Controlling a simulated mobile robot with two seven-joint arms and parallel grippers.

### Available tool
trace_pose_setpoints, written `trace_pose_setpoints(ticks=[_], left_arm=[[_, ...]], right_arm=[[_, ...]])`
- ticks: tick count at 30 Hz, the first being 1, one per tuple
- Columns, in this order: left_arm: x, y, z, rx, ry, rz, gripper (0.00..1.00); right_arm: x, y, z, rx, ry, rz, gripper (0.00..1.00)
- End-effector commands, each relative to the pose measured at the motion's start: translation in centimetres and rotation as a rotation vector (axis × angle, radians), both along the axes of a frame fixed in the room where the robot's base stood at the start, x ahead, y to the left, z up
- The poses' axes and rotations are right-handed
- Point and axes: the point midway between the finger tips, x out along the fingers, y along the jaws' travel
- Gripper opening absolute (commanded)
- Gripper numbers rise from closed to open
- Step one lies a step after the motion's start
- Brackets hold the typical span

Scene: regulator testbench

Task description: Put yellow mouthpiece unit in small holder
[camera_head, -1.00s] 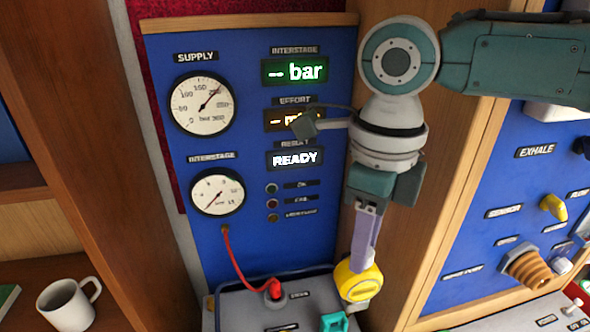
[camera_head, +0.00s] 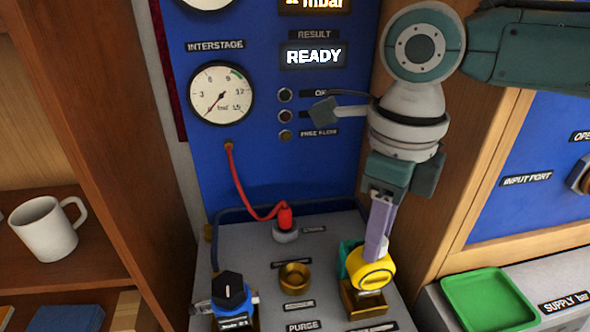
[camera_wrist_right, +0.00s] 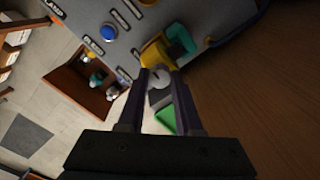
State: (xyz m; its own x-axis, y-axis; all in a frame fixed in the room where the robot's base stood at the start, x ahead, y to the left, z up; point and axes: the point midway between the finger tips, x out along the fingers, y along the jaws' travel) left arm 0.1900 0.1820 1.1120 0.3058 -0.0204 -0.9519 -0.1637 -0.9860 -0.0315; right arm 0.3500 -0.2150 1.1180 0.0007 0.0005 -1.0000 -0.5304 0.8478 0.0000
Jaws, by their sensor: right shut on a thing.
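The yellow mouthpiece unit (camera_head: 373,268) is a round yellow piece with a teal part (camera_head: 349,256) beside it. My right gripper (camera_head: 377,244) points down and is shut on it. The unit is right above the small brass-coloured holder (camera_head: 362,303) at the right of the grey bench top; whether it touches or sits in the holder I cannot tell. In the right wrist view the yellow unit (camera_wrist_right: 153,52) shows beyond the fingertips (camera_wrist_right: 158,80), with a grey round part between them. My left gripper is not in view.
A blue unit with a black knob (camera_head: 230,292) stands at the bench's left. A brass ring (camera_head: 295,276) is mid-bench. A red hose (camera_head: 240,190) runs from the panel to a socket. A green tray (camera_head: 488,298) lies at right, a white mug (camera_head: 46,228) on the left shelf.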

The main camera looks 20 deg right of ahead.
Motion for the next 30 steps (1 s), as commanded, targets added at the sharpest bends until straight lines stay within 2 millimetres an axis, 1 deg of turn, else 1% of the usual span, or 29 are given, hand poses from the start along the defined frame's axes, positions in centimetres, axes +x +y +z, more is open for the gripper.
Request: trace_pose_setpoints(ticks=[1,3,11,16,17,24,30], left_arm=[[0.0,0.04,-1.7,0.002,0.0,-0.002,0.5],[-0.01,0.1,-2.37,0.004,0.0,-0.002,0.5],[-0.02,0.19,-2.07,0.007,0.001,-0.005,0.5],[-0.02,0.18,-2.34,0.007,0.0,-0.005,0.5],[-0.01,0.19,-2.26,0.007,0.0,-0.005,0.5],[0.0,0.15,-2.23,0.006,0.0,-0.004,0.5],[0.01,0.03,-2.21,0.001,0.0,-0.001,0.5]], right_arm=[[0.01,0.03,-1.67,0.001,-0.001,0.001,0.0],[0.02,0.03,-2.3,0.001,-0.001,0.001,0.0],[0.02,0.03,-1.99,0.001,-0.001,0.0,0.0],[0.02,0.03,-2.47,0.001,-0.001,0.0,0.0],[0.0,0.01,-2.39,0.0,0.0,0.0,0.37],[0.0,0.01,-2.37,0.0,0.0,0.0,0.64],[0.0,0.01,-2.37,0.0,0.0,0.0,0.64]])
